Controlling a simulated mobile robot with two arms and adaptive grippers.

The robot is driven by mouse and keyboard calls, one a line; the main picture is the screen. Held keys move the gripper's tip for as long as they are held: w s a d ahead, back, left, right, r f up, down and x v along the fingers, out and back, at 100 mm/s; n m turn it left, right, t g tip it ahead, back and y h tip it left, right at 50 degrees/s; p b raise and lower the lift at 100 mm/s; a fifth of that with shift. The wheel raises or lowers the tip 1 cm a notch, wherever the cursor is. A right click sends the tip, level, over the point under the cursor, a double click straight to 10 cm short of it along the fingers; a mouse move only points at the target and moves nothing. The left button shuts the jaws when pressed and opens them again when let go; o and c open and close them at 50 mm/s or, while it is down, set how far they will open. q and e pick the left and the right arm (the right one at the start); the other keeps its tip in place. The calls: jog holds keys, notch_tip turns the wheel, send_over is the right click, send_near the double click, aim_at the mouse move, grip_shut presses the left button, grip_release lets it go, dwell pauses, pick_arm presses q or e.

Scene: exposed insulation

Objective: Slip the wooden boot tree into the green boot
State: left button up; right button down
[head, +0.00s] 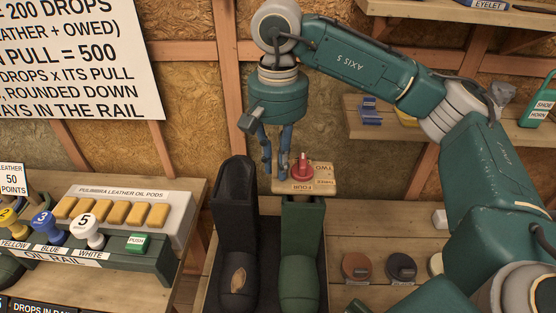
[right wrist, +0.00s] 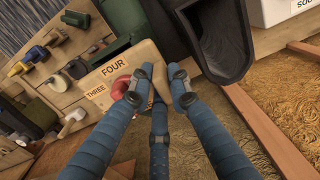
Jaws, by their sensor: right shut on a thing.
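The green boot (head: 299,270) stands upright on a dark mat, toe toward me, beside a black boot (head: 236,225). My right gripper (head: 277,172) is above the gap between the boot shafts. It is shut on the edge of a pale wooden piece (head: 318,186), which has number words and a red knob (head: 302,169). This piece shows above the green boot's shaft, apart or touching I cannot tell. In the right wrist view the fingertips (right wrist: 158,88) close around pale wood beside the labelled face (right wrist: 103,78). No separate boot tree shape is clear. My left gripper is not in view.
A rail (head: 150,255) with numbered knobs and yellow pods stands at the left. Round tins (head: 357,266) sit on the bench right of the green boot. Shelves (head: 460,137) project from the back wall. My right arm crosses the right side.

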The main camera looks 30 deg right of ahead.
jog(key=c, duration=1.6)
grip_release()
jog(key=shift+o, duration=0.2)
notch_tip(320, 180, up, 12)
